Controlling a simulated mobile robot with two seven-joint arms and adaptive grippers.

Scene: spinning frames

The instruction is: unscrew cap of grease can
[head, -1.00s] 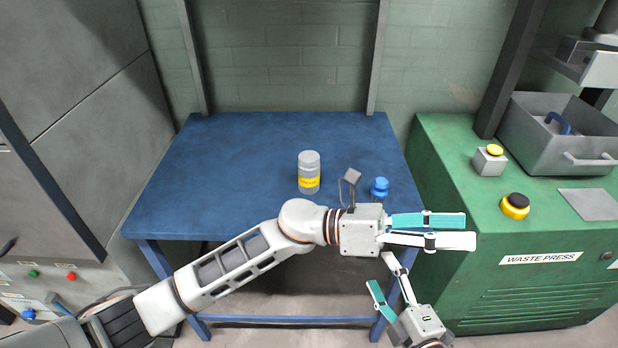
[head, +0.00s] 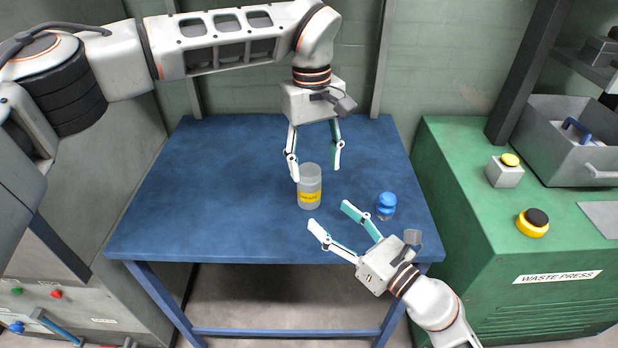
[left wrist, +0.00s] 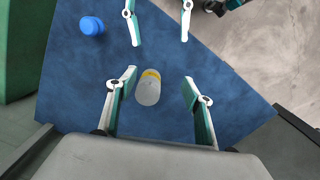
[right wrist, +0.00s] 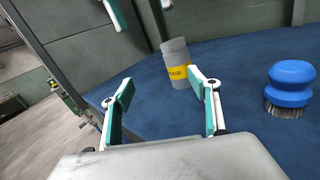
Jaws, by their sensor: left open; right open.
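The grease can (head: 309,190) is a grey cylinder with a yellow label, upright on the blue table. Its grey top shows in the left wrist view (left wrist: 148,92), and its label in the right wrist view (right wrist: 178,72). My left gripper (head: 317,174) is open and points down above and behind the can, with the can between its fingers in the left wrist view. My right gripper (head: 328,213) is open and empty at the table's front, in front of the can, its fingers facing it. I cannot see either gripper touching the can.
A blue-handled brush (head: 386,205) stands on the blue table (head: 200,200), right of the can and close to my right gripper. The green waste press (head: 470,220) with buttons and a grey bin (head: 560,150) is at the right. The table's left side is clear.

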